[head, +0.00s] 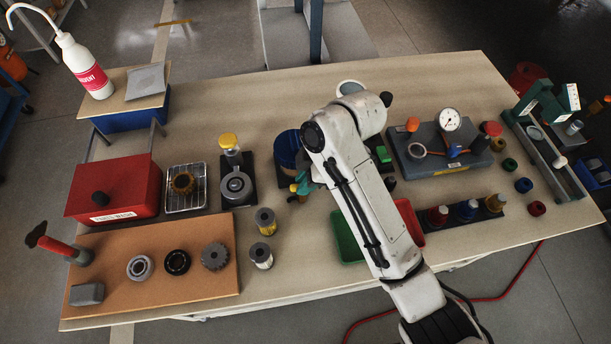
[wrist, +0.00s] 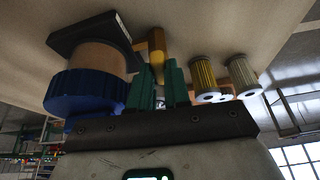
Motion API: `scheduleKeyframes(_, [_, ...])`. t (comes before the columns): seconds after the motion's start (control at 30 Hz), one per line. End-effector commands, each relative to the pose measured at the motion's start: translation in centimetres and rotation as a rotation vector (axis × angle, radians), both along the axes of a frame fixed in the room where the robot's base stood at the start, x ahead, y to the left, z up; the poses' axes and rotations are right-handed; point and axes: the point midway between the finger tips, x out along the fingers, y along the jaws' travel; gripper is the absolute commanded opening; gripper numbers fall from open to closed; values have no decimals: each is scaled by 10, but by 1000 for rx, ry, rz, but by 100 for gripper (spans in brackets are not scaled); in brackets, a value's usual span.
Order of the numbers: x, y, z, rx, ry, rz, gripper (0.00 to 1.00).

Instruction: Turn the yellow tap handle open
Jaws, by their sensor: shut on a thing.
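A blue drum (head: 288,150) stands near the middle of the bench, partly behind my arm. In the wrist view it is a tan cylinder with a blue ring (wrist: 85,92) on a dark base. The yellow tap handle (wrist: 156,48) sticks out beside it, between the green fingers of my gripper (wrist: 160,82). My gripper is shut on the handle. In the head view my gripper (head: 303,183) is at the drum's front side, with a bit of yellow-orange showing at its tips. The tap's body and spout are mostly hidden by the fingers.
Two filter cartridges (head: 265,221) stand just left of and in front of my gripper. A green bin (head: 346,240) and a red bin (head: 410,218) lie under my forearm. A grey gauge block (head: 440,165) is to the right, a red box (head: 115,186) to the left.

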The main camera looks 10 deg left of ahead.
Motion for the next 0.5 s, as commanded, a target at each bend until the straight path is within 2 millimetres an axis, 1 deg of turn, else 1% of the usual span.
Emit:
scheduleKeyframes(0.03, [-1, 0, 4, 1, 1, -29, 0])
scheduleKeyframes(0.1, [-2, 0, 5, 0, 3, -77, 0])
scheduleKeyframes(0.5, [-6, 0, 6, 0, 2, -440, 0])
